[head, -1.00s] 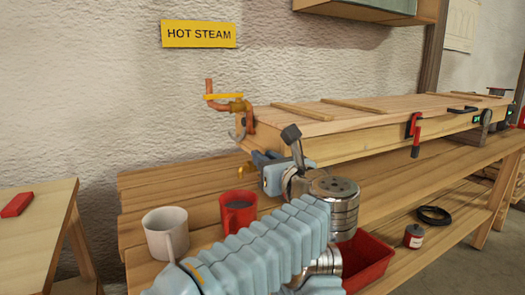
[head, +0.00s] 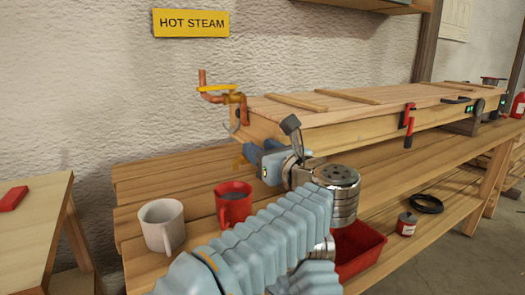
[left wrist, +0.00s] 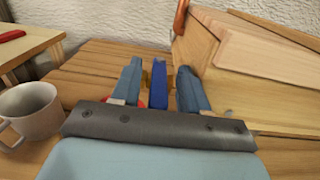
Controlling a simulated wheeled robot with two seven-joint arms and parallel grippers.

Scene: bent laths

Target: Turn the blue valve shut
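In the left wrist view a dark blue bar (left wrist: 158,88), which looks like the blue valve's handle, stands between the two lighter blue fingers of my left gripper (left wrist: 159,92). Narrow gaps show on both sides of it, so the gripper is open around it. Brass-coloured parts show just behind the bar. In the head view my left gripper (head: 250,153) is at the near left end of the workbench, below the copper pipe. It hides the blue handle there; only a bit of brass (head: 238,163) shows beside the fingers. My right gripper is not in view.
A yellow-handled valve (head: 216,88) sits on the copper pipe above, under the HOT STEAM sign (head: 191,23). A white mug (head: 162,226), a red mug (head: 233,205) and a red bin (head: 357,250) stand below near my arm. A red clamp (head: 408,121) grips the bench edge.

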